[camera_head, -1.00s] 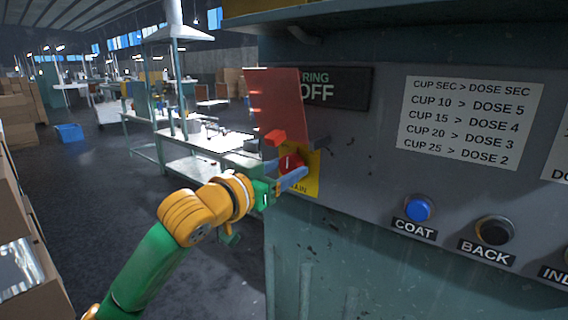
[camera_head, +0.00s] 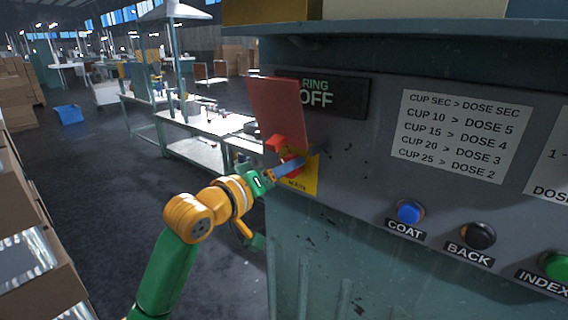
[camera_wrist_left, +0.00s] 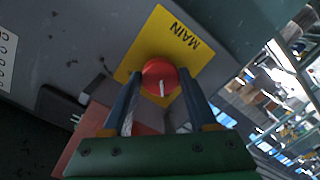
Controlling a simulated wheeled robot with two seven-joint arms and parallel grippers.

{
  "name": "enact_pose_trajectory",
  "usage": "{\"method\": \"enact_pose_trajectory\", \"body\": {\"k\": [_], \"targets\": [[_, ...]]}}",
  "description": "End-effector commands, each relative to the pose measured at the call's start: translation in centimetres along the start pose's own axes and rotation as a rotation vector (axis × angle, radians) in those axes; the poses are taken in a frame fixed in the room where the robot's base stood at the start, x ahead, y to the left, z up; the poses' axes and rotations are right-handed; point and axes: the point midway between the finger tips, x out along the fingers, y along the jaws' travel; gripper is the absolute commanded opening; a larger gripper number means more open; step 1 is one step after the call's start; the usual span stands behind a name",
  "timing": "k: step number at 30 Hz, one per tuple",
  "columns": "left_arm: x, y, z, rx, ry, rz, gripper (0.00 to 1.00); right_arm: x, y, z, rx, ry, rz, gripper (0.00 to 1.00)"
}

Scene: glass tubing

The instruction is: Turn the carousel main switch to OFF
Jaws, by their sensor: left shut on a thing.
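The main switch is a red round knob (camera_wrist_left: 160,76) with a white mark, on a yellow plate (camera_wrist_left: 150,45) lettered MAIN. In the head view the yellow plate (camera_head: 303,182) is at the panel's left edge, and the knob (camera_head: 291,160) is partly hidden by my fingers. My left gripper (camera_head: 290,165) is shut on the knob; in the left wrist view its blue fingers (camera_wrist_left: 162,82) lie on either side of it. The white mark points toward the bottom of that view. A raised red cover (camera_head: 277,108) stands above the knob. My right gripper is not in view.
A dark display (camera_head: 340,96) reading "RING OFF" is partly hidden by the red cover. A blue COAT button (camera_head: 410,212), a black BACK button (camera_head: 478,235) and a green INDEX button (camera_head: 556,266) sit to the right. Cardboard boxes (camera_head: 40,265) stand at left.

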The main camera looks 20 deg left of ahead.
Motion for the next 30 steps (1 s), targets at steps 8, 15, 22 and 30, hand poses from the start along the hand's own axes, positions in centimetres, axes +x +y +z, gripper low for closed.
{"method": "enact_pose_trajectory", "body": {"k": [8, 15, 22, 30], "targets": [[0.01, -0.01, 0.03, -0.065, -0.006, 0.002, 0.03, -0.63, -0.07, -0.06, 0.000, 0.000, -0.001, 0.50], [0.02, -0.04, 0.07, -0.076, -0.007, 0.003, 0.03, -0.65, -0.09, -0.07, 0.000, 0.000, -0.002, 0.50], [0.02, -0.04, 0.07, -0.076, -0.007, 0.004, 0.03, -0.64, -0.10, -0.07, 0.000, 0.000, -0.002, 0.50], [0.01, -0.02, 0.03, -0.074, -0.005, 0.004, 0.89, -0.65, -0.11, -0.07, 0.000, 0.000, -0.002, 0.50]]}}
